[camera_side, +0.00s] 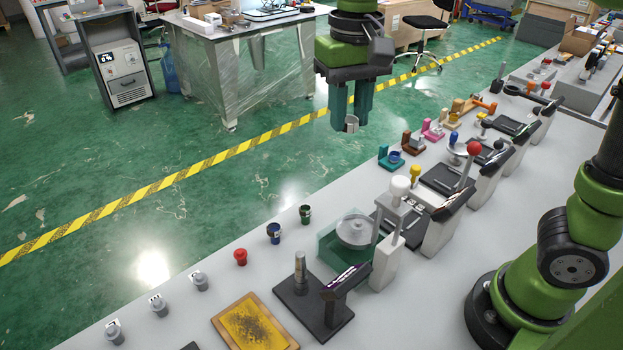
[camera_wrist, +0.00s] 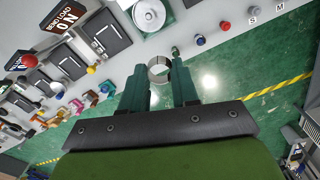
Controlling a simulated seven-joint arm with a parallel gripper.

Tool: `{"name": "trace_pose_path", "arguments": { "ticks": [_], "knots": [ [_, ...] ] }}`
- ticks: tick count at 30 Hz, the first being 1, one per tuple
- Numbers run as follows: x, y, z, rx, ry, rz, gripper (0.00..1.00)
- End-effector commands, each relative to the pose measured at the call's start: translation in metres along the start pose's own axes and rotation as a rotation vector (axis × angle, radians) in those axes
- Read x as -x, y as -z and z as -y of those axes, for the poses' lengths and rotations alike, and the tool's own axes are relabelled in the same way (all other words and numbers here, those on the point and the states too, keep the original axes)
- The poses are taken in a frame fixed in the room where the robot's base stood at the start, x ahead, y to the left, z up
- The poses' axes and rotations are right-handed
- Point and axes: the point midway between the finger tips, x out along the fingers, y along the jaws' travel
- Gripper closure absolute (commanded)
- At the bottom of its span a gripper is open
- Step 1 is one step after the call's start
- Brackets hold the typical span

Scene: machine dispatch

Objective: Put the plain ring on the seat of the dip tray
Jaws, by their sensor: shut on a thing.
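A plain silver ring (camera_side: 351,124) is held between the fingertips of my gripper (camera_side: 350,118), high above the bench's far edge. A green-tinted clear tray (camera_side: 327,246) with a round grey disc (camera_side: 357,230) stands on the bench, below the gripper in the picture. An amber tray (camera_side: 221,325) with dark grit lies at the front. I cannot tell for certain which is the dip tray; no seat is clearly identifiable.
Small red (camera_side: 240,257), blue (camera_side: 273,232) and green (camera_side: 305,214) pieces line the far edge, beside grey labelled knobs (camera_side: 200,281). A dark stand with a metal post (camera_side: 300,270) and a white-knobbed lever (camera_side: 400,187) rise near the clear tray. More machines crowd the right.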

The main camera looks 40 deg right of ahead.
Motion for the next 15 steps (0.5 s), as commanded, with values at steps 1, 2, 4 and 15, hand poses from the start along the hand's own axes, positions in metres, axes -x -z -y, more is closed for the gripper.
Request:
{"name": "trace_pose_path", "arguments": {
  "ticks": [1, 2, 4, 15],
  "knots": [
    [0.001, -0.009, -0.009, -0.016, 0.001, -0.001, 1.00],
    [0.000, -0.013, -0.013, -0.025, 0.001, -0.001, 1.00],
    [-0.004, -0.021, -0.019, -0.036, 0.000, 0.001, 1.00],
    [-0.069, -0.028, -0.022, -0.056, -0.004, 0.007, 1.00]
  ]
}}
